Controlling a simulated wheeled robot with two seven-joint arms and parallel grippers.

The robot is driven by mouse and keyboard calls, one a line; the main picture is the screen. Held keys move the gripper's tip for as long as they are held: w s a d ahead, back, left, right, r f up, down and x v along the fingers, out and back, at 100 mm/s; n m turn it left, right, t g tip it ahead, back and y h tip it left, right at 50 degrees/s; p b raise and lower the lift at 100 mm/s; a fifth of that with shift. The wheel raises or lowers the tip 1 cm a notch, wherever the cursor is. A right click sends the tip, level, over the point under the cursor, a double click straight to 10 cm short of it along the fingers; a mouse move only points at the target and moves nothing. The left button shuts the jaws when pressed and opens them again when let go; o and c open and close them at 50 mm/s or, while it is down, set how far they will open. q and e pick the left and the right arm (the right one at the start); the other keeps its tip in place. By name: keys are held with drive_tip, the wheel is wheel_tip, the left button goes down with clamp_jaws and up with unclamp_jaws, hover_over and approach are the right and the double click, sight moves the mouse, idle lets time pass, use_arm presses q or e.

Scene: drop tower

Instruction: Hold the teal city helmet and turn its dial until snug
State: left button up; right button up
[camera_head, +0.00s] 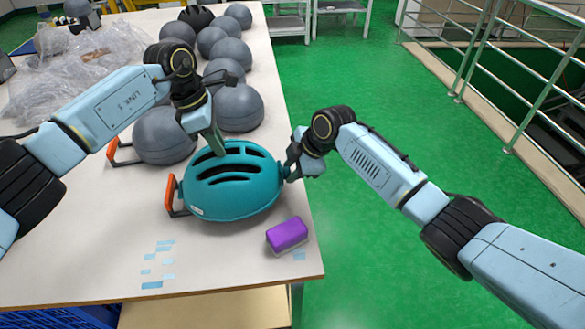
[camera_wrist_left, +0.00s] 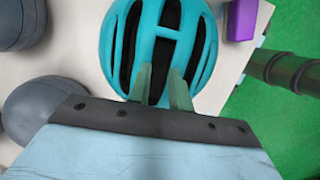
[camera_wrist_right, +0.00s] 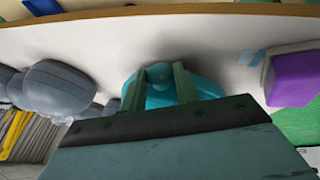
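The teal helmet (camera_head: 232,188) stands dome up near the table's right edge. It also shows in the left wrist view (camera_wrist_left: 188,28) with dark vent slots. My left gripper (camera_head: 217,143) points down at its top. In the left wrist view its fingers (camera_wrist_left: 162,75) are apart over the vents; I cannot tell whether they pinch the shell. My right gripper (camera_head: 290,172) is at the helmet's right end. In the right wrist view its fingers (camera_wrist_right: 158,80) stand apart on either side of a small round teal knob (camera_wrist_right: 159,73), with a gap visible around it.
A purple block (camera_head: 287,233) lies to the helmet's front right. An orange-handled frame (camera_head: 174,194) is at the helmet's left. Clear plastic wrap (camera_head: 75,68) covers the table's back left. The front table surface (camera_head: 80,250) is mostly clear.

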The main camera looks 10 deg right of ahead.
drive_tip(key=shift+f, duration=0.1)
drive_tip(key=c, duration=0.3)
drive_tip(key=shift+w+d+m+g, duration=0.1)
drive_tip(key=shift+w+m+g, duration=0.1)
drive_tip(key=shift+g, duration=0.65)
drive_tip(key=shift+w+m+g, duration=0.2)
drive_tip(key=shift+g, duration=0.65)
drive_tip(key=shift+s+g, duration=0.15)
drive_tip(key=shift+g, duration=0.35)
drive_tip(key=o, duration=1)
drive_tip(key=shift+c, duration=0.2)
